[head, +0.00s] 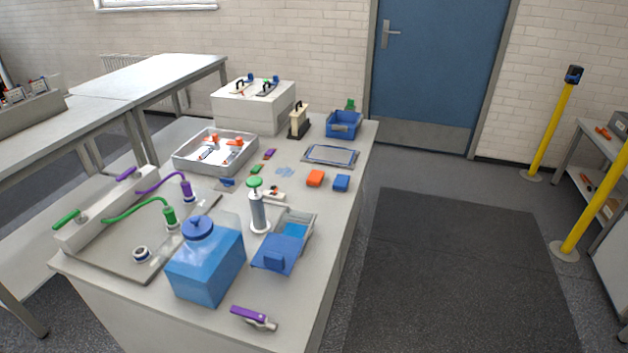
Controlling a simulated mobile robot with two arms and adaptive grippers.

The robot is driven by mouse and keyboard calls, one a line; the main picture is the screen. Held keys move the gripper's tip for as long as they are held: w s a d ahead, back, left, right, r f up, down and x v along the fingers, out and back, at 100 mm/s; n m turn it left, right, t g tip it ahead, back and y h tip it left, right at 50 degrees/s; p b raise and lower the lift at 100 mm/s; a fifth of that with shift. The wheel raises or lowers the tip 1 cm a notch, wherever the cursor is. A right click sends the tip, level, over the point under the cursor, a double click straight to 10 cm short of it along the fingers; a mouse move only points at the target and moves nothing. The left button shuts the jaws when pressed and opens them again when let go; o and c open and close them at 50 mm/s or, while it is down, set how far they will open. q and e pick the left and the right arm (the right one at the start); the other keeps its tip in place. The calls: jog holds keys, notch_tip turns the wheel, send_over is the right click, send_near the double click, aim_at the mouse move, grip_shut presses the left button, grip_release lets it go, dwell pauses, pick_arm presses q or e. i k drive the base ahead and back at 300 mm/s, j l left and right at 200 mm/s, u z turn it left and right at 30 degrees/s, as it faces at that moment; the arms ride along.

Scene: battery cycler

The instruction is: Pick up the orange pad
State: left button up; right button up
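A small orange pad (315,178) lies on the light grey bench top (334,215), near its right side. A blue pad (341,183) of similar size lies just right of it, with a narrow gap between them. Nothing covers the orange pad. Neither my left gripper nor my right gripper shows in the head view.
Behind the pads lie a flat framed tray (330,155) and a blue bin (343,124). In front stand an open box with a blue lid (282,252), a grey syringe-like cylinder (258,212) and a blue jug (207,265). The dark floor mat (460,270) right of the bench is clear.

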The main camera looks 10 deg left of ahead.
aim_at(315, 179)
jog(key=i+l+u, duration=0.2)
jog(key=l, duration=0.2)
jog(key=i+l+u, duration=0.15)
jog(key=l, duration=0.25)
jog(key=l+u, duration=0.2)
jog(key=l, duration=0.2)
jog(key=i+l+u, duration=0.15)
jog(key=l, duration=0.3)
